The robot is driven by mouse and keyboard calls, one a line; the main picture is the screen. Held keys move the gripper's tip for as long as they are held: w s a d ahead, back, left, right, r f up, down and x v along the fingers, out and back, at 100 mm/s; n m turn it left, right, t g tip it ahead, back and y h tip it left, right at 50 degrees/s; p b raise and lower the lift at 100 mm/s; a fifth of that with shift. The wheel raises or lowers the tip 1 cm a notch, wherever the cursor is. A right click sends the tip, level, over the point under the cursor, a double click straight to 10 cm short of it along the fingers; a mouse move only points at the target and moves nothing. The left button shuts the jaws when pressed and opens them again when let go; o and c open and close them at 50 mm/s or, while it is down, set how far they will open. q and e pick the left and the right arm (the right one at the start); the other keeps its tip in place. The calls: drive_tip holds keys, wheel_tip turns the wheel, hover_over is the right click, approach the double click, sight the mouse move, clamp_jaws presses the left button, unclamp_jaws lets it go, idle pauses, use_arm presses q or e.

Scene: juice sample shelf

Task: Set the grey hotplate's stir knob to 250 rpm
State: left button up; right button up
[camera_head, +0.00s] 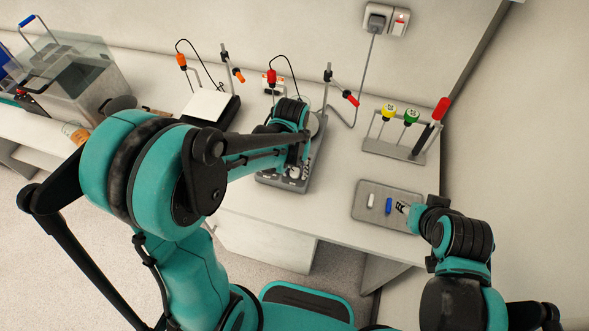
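The grey hotplate (316,158) stands on the bench in the middle of the view, partly hidden behind my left arm. A pale round knob (294,172) shows on its front panel; its setting is too small to read, and I cannot tell whether it is the stir knob. My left gripper (303,163) is over the front panel, close to this knob. Its fingers are small and partly hidden, so I cannot tell their opening or whether they touch. My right gripper (404,208) is low over the right end of a grey tray; its opening is unclear.
The grey tray (374,218) holds a white bar (371,200) and a blue bar (389,205). Behind it is a rack (394,149) with yellow, green and red-topped tools. Another hotplate (205,106), with a white top, stands left. Stands with cables rise behind both hotplates.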

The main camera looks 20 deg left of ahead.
idle(0.3)
use_arm(q)
wheel_tip(320, 180, up, 12)
drive_tip(key=shift+s, duration=0.3)
drive_tip(key=shift+a, duration=0.1)
idle(0.4)
drive_tip(key=t+b, duration=0.7)
approach(292, 176)
drive_tip(key=s+a, duration=0.3)
drive_tip(key=a, duration=0.1)
drive_tip(key=shift+s+f, duration=0.15)
drive_tip(key=shift+f, duration=0.25)
idle(1.0)
